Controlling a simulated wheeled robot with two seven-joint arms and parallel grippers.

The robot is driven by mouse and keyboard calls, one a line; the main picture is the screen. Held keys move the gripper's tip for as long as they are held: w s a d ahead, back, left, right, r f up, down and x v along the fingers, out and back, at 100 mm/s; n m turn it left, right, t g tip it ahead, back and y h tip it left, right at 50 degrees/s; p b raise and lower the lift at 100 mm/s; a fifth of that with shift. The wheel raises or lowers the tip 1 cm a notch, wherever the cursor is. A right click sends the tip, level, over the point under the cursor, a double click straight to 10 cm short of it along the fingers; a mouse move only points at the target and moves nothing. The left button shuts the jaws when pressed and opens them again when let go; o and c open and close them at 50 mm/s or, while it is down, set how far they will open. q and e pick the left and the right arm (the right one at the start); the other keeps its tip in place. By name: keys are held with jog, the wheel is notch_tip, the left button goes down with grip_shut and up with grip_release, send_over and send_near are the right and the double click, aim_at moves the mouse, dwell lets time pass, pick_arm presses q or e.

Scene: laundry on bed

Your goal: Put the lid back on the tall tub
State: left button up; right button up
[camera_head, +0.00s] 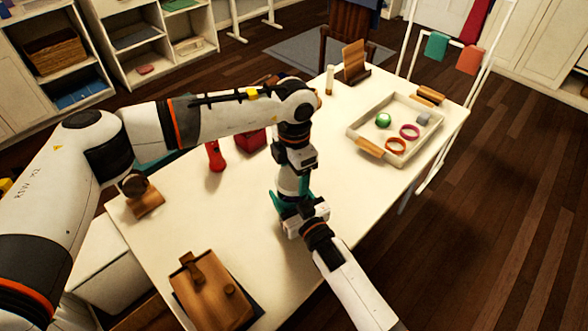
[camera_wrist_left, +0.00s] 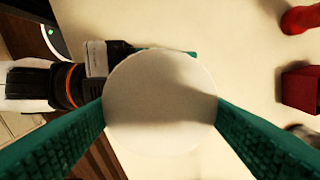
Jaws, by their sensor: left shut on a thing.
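In the left wrist view a plain pale round disc (camera_wrist_left: 160,100), which looks like the lid, sits between the two teal fingers of my left gripper. The fingers press on its left and right sides. In the head view my left gripper (camera_head: 293,192) points down over the white table, and its arm and fingers hide most of what it holds. My right gripper (camera_head: 290,212) comes in from the lower right, close beside and below the left one. In the wrist view its teal part shows just behind the disc, and its fingertips are hidden. I cannot make out the tall tub's body.
The white table (camera_head: 330,170) holds a tray (camera_head: 399,112) with rings and a green ball. A red bottle (camera_head: 215,158) and a red box (camera_head: 250,139) stand behind. A wooden box (camera_head: 205,291) lies front left, a small wooden stand (camera_head: 146,201) at the left edge.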

pick_arm(q)
jog(key=shift+f, duration=0.85)
jog(key=shift+f, duration=0.3)
